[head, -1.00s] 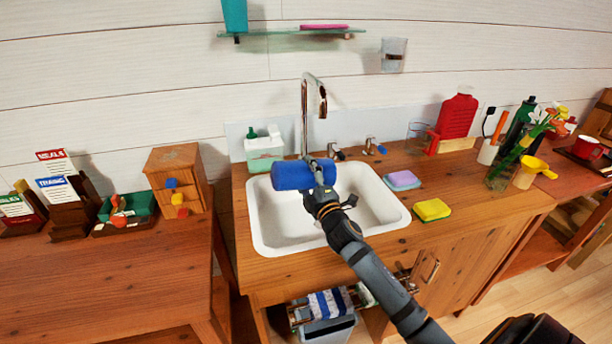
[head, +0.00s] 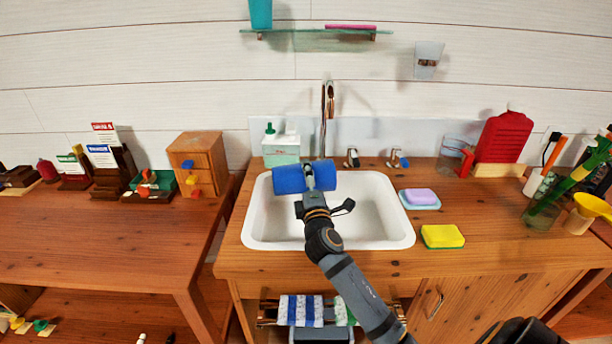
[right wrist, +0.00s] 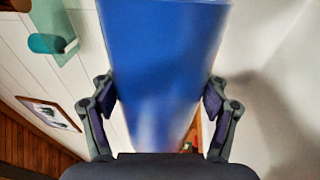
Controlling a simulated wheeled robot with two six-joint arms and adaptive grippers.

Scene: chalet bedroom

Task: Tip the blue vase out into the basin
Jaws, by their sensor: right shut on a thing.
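The blue vase (head: 288,179) lies on its side, roughly level, above the left part of the white basin (head: 380,215) in the head view. My right gripper (head: 309,178) is shut around its middle and holds it up near the tap. In the right wrist view the vase (right wrist: 165,60) fills the middle, with a finger of the right gripper (right wrist: 160,100) on each side. I cannot see into its mouth or whether anything comes out. My left gripper is not in view.
The copper tap (head: 328,105) rises behind the vase. A soap dispenser (head: 281,147) stands behind left. A purple soap (head: 420,197) and a yellow sponge (head: 442,236) lie right of the basin. A glass shelf (head: 316,31) hangs above.

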